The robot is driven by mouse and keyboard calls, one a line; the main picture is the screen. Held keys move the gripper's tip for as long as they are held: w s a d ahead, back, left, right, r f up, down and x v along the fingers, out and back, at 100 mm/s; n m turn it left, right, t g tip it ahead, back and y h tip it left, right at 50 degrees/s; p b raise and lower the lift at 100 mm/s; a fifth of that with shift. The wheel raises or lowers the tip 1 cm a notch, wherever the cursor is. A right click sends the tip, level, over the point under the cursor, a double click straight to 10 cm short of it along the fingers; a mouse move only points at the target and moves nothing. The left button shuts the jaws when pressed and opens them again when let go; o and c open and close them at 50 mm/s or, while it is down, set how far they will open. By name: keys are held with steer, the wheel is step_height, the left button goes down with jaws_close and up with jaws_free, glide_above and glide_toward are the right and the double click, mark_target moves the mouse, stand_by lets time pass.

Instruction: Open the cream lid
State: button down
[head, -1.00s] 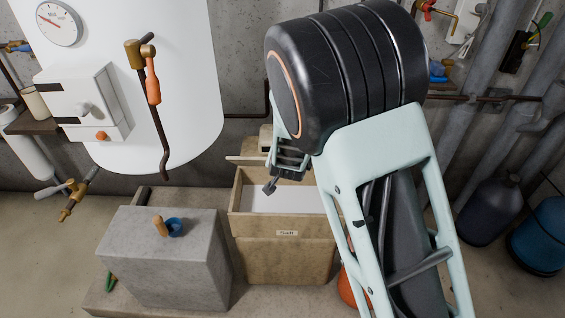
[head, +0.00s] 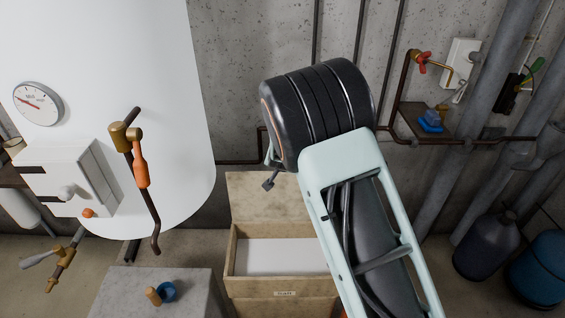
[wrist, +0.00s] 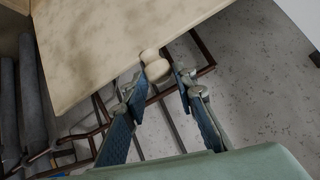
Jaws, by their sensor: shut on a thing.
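The box's mouth is open and white contents (head: 275,256) show inside. In the wrist view the lid (wrist: 110,40) is a large mottled panel with a pale round knob (wrist: 153,66) at its edge. My gripper (wrist: 162,80) is closed on this knob, one finger at each side. In the head view my wrist and forearm cover the right part of the lid, and the fingertips are mostly hidden.
Pipes (head: 480,130) and gas bottles (head: 489,229) are at the right. The concrete wall is behind.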

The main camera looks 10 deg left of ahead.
steer(key=shift+w+a+r+g+p, duration=0.1)
steer(key=shift+w+a+g+p, duration=0.2)
steer(key=shift+w, duration=0.3)
steer(key=shift+w+a+g+p, duration=0.2)
steer(key=shift+w+a+p, duration=0.1)
steer(key=shift+w, duration=0.25)
steer(key=c, duration=1.6)
jaws_free()
steer(key=shift+s, duration=0.1)
steer(key=shift+d, duration=0.1)
steer(key=shift+d, duration=0.1)
steer(key=v, duration=1.2)
